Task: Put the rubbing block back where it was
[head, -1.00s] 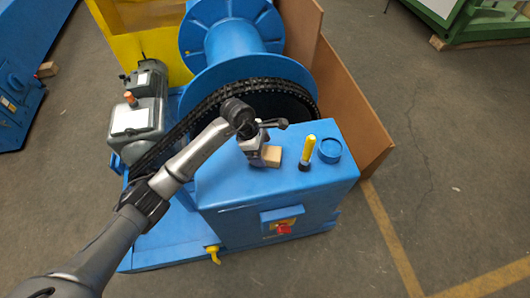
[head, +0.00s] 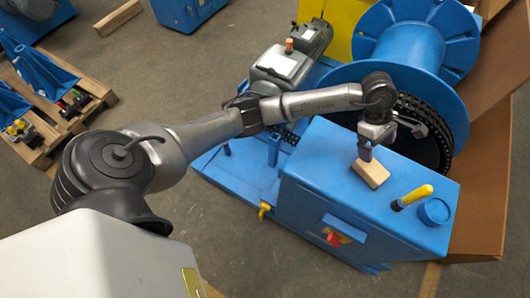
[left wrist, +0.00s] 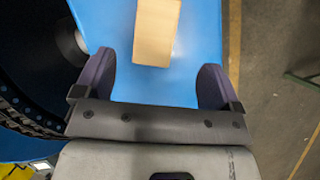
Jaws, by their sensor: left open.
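The rubbing block (head: 371,173) is a pale wooden block lying on top of the blue cabinet (head: 330,168), near its middle. In the left wrist view the block (left wrist: 157,30) lies beyond the fingertips, between their lines, with blue surface on both sides. My left gripper (head: 365,150) is just behind the block in the head view and partly overlaps it. In the left wrist view its two fingers (left wrist: 155,80) are spread wide with nothing between them. My right gripper is in neither view.
A yellow-handled tool (head: 412,197) and a round blue cap (head: 434,211) are on the cabinet to the right of the block. The chain wheel and blue drum (head: 405,50) stand behind. A grey motor (head: 285,62) is at the back left. Pallets (head: 45,115) lie far left.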

